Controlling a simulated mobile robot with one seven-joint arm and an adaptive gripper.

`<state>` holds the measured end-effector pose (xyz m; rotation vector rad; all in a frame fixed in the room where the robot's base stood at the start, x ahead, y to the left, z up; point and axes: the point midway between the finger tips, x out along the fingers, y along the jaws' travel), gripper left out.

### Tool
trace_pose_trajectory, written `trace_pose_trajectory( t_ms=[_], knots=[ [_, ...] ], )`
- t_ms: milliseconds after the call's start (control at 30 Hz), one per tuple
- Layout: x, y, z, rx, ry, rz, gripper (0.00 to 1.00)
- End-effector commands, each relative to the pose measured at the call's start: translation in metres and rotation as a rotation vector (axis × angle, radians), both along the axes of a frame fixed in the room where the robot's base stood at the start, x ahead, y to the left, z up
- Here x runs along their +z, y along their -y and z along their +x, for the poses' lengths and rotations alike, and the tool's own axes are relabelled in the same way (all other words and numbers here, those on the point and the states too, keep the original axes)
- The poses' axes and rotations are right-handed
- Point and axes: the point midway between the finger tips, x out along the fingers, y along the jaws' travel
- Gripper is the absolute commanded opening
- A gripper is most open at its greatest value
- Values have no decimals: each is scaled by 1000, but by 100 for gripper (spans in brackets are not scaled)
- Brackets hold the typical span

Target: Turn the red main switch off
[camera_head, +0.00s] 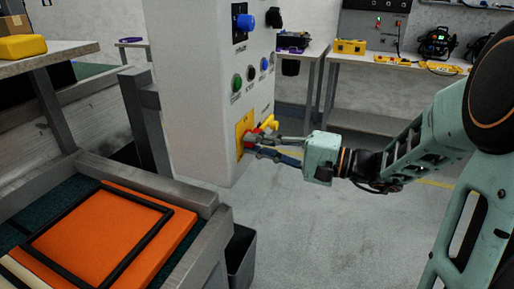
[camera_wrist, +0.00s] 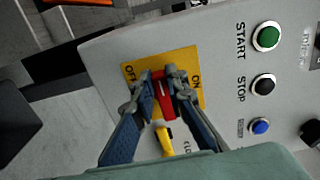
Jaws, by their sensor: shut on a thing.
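The red main switch (camera_wrist: 163,97) sits on a yellow plate (camera_wrist: 186,62) marked OFF on its left and ON on its right in the wrist view. Its handle lies between the two words. My gripper (camera_wrist: 161,85) has a finger on each side of the red handle and is shut on it. In the head view my gripper (camera_head: 252,145) reaches from the right to the yellow plate (camera_head: 241,127) low on the grey cabinet. The red switch is partly hidden by the fingers.
A yellow handle (camera_head: 270,122) sticks out close beside my fingers. Green START (camera_wrist: 267,36), black STOP (camera_wrist: 264,84) and blue (camera_wrist: 260,126) buttons are on the same panel. A bench with an orange case (camera_head: 120,235) stands at left. The floor (camera_head: 330,235) under my arm is clear.

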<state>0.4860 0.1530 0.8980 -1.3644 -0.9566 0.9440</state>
Motion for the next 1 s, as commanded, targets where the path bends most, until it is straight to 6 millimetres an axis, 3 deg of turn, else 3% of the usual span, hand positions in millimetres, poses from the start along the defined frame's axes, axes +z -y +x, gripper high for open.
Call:
trace_pose_trajectory(
  t_ms=[333,367,500,833,1000],
  knots=[
    [-1,1,0,-1,3,-4,0],
    [-1,1,0,-1,3,-4,15],
    [-1,1,0,-1,2,-3,30],
    [0,3,-1,-2,2,-2,30],
    [0,25,-7,-6,1,-2,30]
  ],
)
